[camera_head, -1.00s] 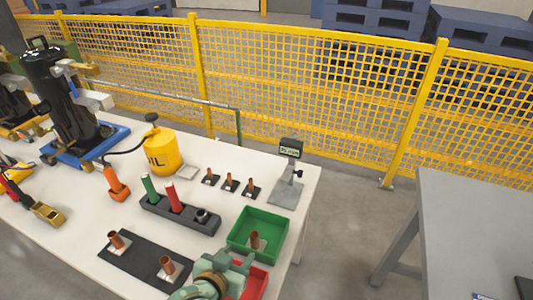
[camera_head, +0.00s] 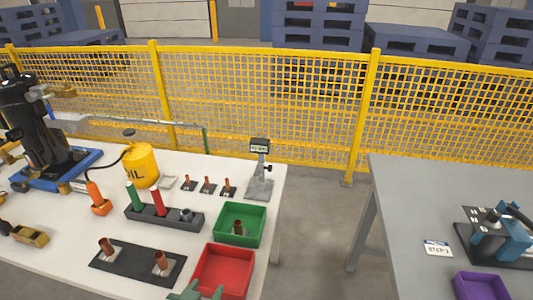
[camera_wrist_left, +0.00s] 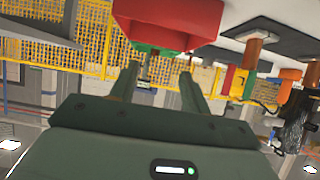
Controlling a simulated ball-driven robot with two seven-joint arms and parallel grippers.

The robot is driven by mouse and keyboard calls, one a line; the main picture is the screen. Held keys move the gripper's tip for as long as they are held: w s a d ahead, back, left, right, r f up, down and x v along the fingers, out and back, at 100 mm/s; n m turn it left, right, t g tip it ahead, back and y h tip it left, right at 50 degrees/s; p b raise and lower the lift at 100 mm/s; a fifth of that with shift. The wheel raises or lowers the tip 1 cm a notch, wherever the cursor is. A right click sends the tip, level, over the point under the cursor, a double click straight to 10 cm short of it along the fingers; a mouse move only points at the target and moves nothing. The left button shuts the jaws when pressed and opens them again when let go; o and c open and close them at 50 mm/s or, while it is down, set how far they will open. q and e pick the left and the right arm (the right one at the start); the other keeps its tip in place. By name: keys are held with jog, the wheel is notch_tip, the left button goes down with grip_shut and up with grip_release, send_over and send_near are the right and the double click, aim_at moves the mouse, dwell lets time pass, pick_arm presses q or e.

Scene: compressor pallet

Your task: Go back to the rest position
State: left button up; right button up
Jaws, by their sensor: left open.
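My left gripper (camera_head: 198,291) shows only in part at the bottom edge of the head view, just in front of the red tray (camera_head: 223,270). In the left wrist view its two fingers (camera_wrist_left: 158,82) are apart with nothing between them. The red tray (camera_wrist_left: 170,22) appears beyond the fingertips there, in a view that looks upside down. The red tray looks empty in the head view. My right gripper is in neither view.
The white table holds a green tray (camera_head: 239,225) with a copper piece, a black plate (camera_head: 137,263) with two copper pieces, a dark holder (camera_head: 164,216), a yellow oil can (camera_head: 141,166) and a gauge stand (camera_head: 259,180). A grey table (camera_head: 400,215) stands right, across a floor gap.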

pick_arm(q)
jog(key=s+a+r+m+g+y, duration=0.3)
jog(key=s+a+m+g+y, duration=0.3)
jog(key=s+a, duration=0.9)
jog(key=s+d+f+n+g+h, duration=0.1)
jog(key=s+d+f, duration=0.15)
jog(key=f, duration=0.95)
jog(key=s+d+f+g+h, duration=0.1)
jog(key=s+d+f+g, duration=0.15)
jog(key=f, duration=0.95)
jog(key=s+f+n+g, duration=0.1)
jog(key=s+f, duration=0.7)
jog(key=s, duration=0.2)
jog(key=s+f+n+g+h, duration=0.1)
jog(key=s+f+n, duration=0.1)
jog(key=s+f, duration=0.5)
jog(key=s, duration=0.3)
jog(key=shift+a+f+h, duration=0.3)
jog(key=shift+a+f, duration=0.05)
jog(key=shift+a, duration=0.05)
jog(key=shift+s, duration=0.1)
